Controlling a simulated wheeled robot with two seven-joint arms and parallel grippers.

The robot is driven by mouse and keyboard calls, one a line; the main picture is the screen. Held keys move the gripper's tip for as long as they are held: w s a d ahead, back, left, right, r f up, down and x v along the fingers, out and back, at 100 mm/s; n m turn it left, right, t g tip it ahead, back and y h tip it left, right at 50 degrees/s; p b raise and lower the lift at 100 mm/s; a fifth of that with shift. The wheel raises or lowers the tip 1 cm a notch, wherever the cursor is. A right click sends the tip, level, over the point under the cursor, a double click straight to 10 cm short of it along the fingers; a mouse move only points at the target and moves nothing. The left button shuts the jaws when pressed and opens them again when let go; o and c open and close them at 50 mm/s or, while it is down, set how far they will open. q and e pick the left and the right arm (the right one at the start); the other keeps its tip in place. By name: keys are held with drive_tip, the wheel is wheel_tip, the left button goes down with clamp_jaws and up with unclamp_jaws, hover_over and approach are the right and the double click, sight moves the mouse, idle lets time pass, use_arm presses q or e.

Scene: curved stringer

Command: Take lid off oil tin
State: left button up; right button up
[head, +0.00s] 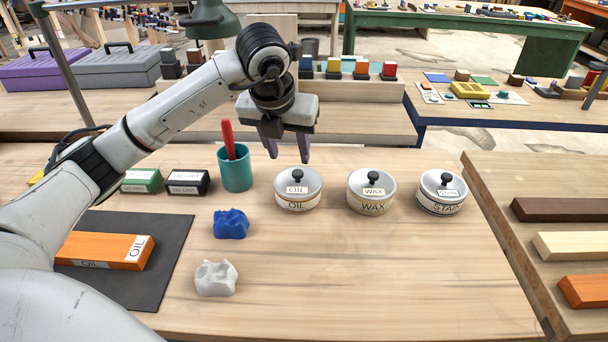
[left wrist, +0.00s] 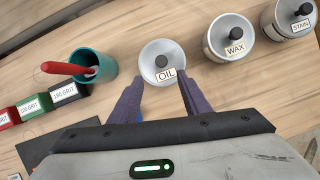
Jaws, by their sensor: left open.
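The oil tin (head: 297,201) stands on the wooden bench with its lid (head: 297,182) on. The lid has a black knob and an OIL label. In the left wrist view the oil lid (left wrist: 155,56) lies ahead of the fingertips, roughly between them. My left gripper (head: 288,154) is open and empty, pointing down above and slightly behind the oil tin, apart from it. It also shows in the left wrist view (left wrist: 158,92). My right gripper is not in view.
The wax tin (head: 371,204) and the stain tin (head: 440,205), both lidded, stand to the right. A teal cup (head: 236,173) with a red-handled tool stands close at left. Blue (head: 230,224) and white (head: 216,279) crumpled cloths lie in front. The bench's front right is clear.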

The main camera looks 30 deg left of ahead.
sight(297, 173)
use_arm(q)
drive_tip(key=x, duration=0.3)
drive_tip(key=shift+f, duration=0.35)
drive_tip(key=x, duration=0.2)
drive_tip(key=p+x, duration=0.1)
drive_tip(key=x, duration=0.2)
drive_tip(key=shift+w+f, duration=0.15)
drive_tip(key=shift+w, duration=0.3)
drive_tip(key=shift+c, duration=0.3)
clamp_jaws()
